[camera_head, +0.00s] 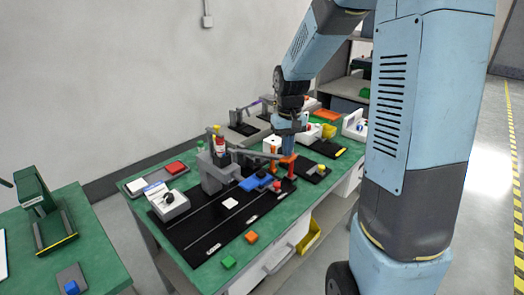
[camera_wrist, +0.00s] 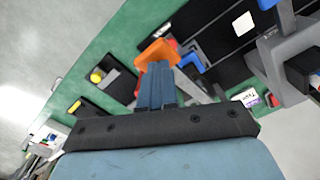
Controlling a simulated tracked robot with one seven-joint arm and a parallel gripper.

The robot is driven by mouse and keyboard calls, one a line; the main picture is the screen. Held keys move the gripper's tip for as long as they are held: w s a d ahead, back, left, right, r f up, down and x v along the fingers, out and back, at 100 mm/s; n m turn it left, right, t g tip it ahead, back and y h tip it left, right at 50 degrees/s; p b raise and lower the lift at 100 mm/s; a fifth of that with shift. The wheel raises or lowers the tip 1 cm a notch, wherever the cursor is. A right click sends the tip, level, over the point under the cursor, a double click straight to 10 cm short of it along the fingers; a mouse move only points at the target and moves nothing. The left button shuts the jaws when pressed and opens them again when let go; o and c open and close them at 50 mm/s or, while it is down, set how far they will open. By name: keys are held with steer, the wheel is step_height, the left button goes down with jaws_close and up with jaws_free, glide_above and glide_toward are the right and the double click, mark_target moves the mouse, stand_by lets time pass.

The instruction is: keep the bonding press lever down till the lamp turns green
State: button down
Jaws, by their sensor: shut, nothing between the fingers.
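The grey press-like fixture (camera_head: 214,172) stands on a black mat on the green bench. A grey bar (camera_head: 250,153) runs right from its top toward my gripper; I take it for the lever. My gripper (camera_head: 286,150) points down at the bar's right end, beside an orange part (camera_head: 287,165). In the wrist view my blue fingers (camera_wrist: 157,84) are closed together with nothing between them, and the orange part (camera_wrist: 158,52) lies at their tips. I cannot tell whether they touch it. A red and white upright piece (camera_head: 220,147) is at the fixture's top; no green-lit lamp is clear.
A blue block piece (camera_head: 256,180) lies under the bar. A white box with a black knob (camera_head: 170,204) stands at the mat's left. Green (camera_head: 228,262) and orange (camera_head: 251,237) blocks lie at the front edge. A black pad with a yellow knob (camera_head: 320,169) is to the right.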

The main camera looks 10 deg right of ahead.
mark_target(290, 161)
steer(key=shift+s+d+f, duration=0.1)
steer(key=shift+s+f, duration=0.05)
steer(key=shift+f, duration=0.5)
steer(key=shift+s+d+f, duration=0.1)
steer(key=shift+s+f, duration=0.1)
steer(key=shift+f, duration=0.65)
steer(key=shift+s+d+f, duration=0.1)
steer(key=shift+s+f, duration=0.05)
steer(key=shift+f, duration=0.65)
steer(key=shift+f, duration=0.1)
steer(key=shift+s+d+f, duration=0.15)
steer(key=shift+f, duration=1.7)
stand_by(2.1)
